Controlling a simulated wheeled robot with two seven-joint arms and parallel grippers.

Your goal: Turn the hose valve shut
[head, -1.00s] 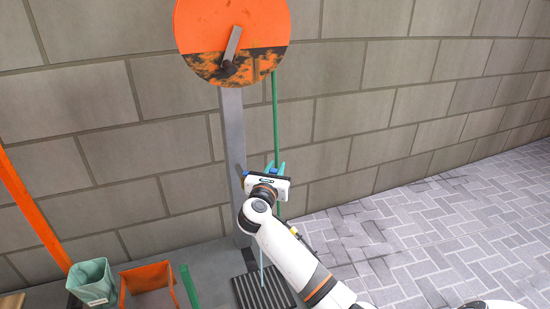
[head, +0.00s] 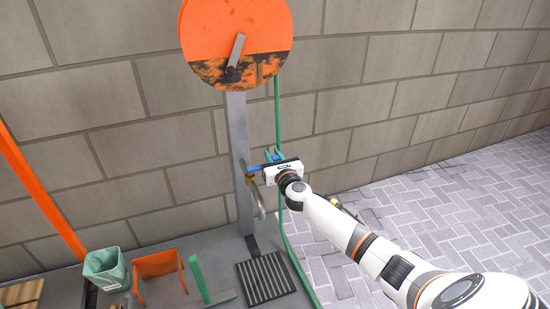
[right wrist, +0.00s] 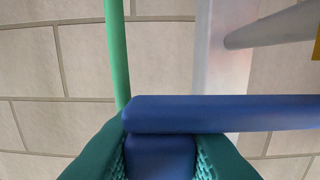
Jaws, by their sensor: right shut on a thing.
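The hose valve has a long blue handle (head: 254,168), a brass-coloured body (head: 251,179) and a grey curved spout (head: 261,203), mounted on the grey post (head: 240,135). My right gripper (head: 271,156) is at the handle, right of the post. In the right wrist view the handle's bar (right wrist: 235,112) runs level to the right edge, and its near end sits between the teal fingers, which are shut on it. The handle points sideways from the post. The valve's inner joint is hidden. My left gripper is not in view.
A green hose (head: 278,110) hangs from the orange reel (head: 235,30) just behind my right gripper. A dark grate (head: 266,282), a green bin (head: 106,268) and an orange box (head: 158,268) stand below.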

